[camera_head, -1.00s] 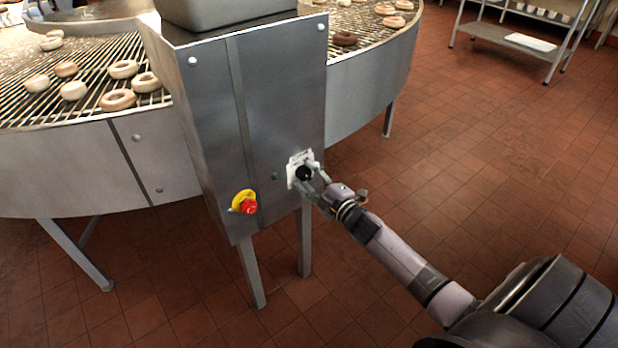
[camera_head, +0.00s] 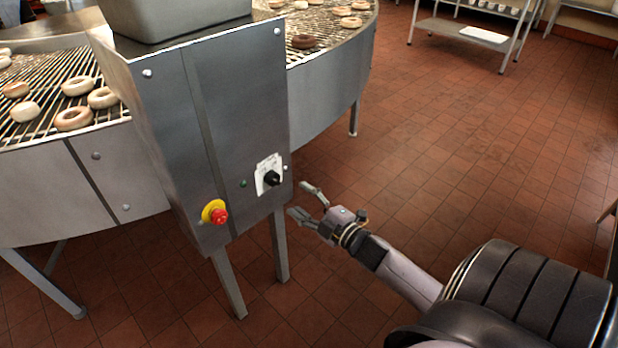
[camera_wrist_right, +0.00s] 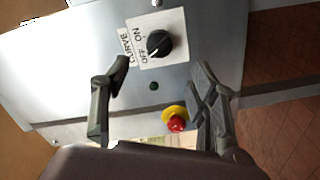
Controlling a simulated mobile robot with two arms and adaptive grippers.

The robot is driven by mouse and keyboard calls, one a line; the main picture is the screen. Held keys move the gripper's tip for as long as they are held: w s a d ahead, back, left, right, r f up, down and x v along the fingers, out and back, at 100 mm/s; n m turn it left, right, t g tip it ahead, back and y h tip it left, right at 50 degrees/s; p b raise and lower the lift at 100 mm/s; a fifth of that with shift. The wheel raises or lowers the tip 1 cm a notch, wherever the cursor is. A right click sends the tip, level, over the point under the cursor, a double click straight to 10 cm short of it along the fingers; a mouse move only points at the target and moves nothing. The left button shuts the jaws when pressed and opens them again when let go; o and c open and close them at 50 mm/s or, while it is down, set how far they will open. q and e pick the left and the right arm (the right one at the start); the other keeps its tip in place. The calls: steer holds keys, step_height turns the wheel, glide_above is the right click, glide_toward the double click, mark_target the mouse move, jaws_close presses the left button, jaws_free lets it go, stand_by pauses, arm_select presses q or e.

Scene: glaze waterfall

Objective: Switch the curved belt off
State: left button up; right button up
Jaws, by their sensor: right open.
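The black rotary knob (camera_head: 271,178) sits on a white plate (camera_head: 263,186) low on the steel control cabinet (camera_head: 235,110). My left gripper is not in view.
A red emergency button (camera_head: 219,216) on a yellow base and a small green lamp (camera_head: 243,184) sit left of the knob. The curved belt (camera_head: 40,120) carries several doughnuts behind the cabinet.

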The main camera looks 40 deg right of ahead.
steer(key=shift+s, duration=1.15)
steer(key=shift+f, duration=0.1)
